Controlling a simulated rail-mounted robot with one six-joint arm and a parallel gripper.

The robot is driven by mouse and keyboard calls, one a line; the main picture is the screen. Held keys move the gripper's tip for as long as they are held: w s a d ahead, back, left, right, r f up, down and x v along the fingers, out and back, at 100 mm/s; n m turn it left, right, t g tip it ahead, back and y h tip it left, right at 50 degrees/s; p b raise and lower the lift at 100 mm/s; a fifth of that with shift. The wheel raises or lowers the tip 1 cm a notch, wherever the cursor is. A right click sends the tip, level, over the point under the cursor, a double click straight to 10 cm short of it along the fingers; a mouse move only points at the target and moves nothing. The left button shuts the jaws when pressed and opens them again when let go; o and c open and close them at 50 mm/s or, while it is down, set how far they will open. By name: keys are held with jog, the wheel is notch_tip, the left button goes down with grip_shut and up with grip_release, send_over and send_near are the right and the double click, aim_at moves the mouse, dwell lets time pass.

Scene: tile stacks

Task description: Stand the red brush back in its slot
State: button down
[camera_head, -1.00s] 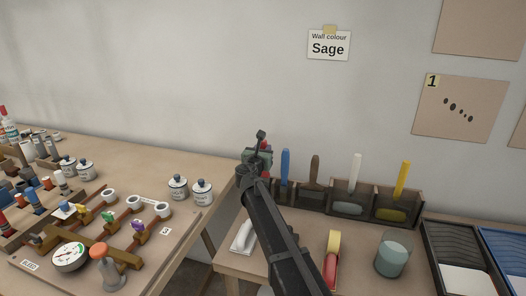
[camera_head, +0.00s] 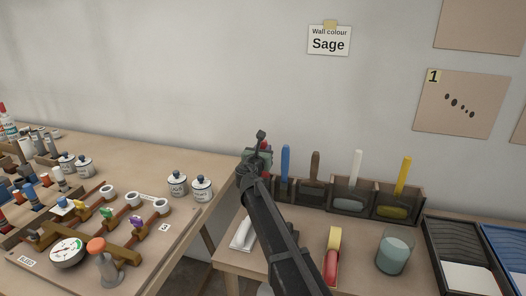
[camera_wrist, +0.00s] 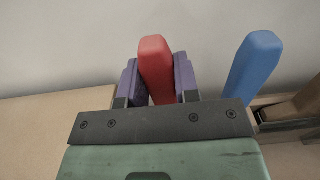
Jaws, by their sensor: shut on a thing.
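The red brush (camera_wrist: 156,68) shows in the wrist view as a red handle between the two purple finger pads of my gripper (camera_wrist: 157,82), which is shut on it. In the head view, my gripper (camera_head: 262,152) is at the left end of the brush rack (camera_head: 352,196), and only a bit of red shows there. The blue brush (camera_wrist: 252,66) stands just right of my gripper, and it also shows in the head view (camera_head: 285,162). The lower part of the red brush and its slot are hidden by my gripper and arm.
A brown brush (camera_head: 315,170), a white brush (camera_head: 356,168) and a yellow brush (camera_head: 403,175) stand farther right in the rack. The wall is close behind.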

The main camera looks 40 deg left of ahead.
jog(key=shift+f+b, duration=0.45)
jog(key=c, duration=0.8)
grip_release()
jog(key=v, duration=1)
jog(key=shift+s+d, duration=0.15)
jog(key=shift+s, duration=0.25)
